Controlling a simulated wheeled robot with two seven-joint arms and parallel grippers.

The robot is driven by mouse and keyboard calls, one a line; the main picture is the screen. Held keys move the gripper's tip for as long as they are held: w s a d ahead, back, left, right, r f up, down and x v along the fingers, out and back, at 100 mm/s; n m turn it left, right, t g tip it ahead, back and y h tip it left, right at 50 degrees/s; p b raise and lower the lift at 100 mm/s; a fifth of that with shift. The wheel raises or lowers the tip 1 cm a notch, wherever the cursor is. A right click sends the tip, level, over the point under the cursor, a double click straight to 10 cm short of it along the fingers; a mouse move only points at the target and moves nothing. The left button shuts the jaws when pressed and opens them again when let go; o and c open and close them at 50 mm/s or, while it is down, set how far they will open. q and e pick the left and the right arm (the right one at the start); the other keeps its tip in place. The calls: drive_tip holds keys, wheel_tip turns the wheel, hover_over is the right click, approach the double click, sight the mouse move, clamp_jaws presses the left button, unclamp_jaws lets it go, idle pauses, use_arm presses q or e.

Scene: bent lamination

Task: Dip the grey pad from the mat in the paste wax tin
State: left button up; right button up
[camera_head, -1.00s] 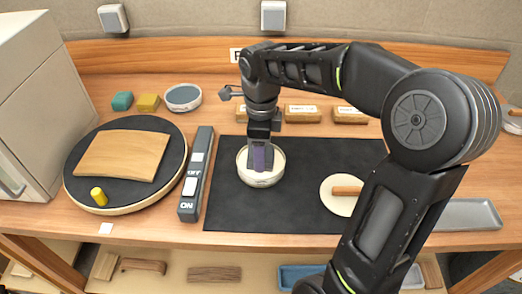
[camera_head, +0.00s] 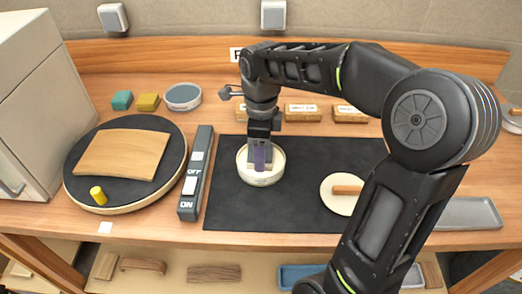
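The open round tin (camera_head: 260,181), white-walled with pale contents, stands on the left part of the black mat (camera_head: 225,212). My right gripper (camera_head: 259,164) points down into the tin. A small purple-grey block, which looks like the pad (camera_head: 259,157), sits between its fingers, and its lower end is inside the tin's rim. No other pad shows on the mat. Whether the pad touches the contents is hard to tell. My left gripper is not in view.
A round lid with a wooden handle (camera_head: 348,190) lies on the mat's right. At left are a black disc with a curved wooden board (camera_head: 122,155), a yellow peg (camera_head: 98,195) and an ON/OFF switch bar (camera_head: 196,172). A grey tray (camera_head: 470,214) is at right.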

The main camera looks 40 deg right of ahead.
drive_tip(key=shift+f, duration=0.1)
idle(0.4)
drive_tip(key=shift+r+p, duration=2.65)
drive_tip(key=shift+r, duration=0.9)
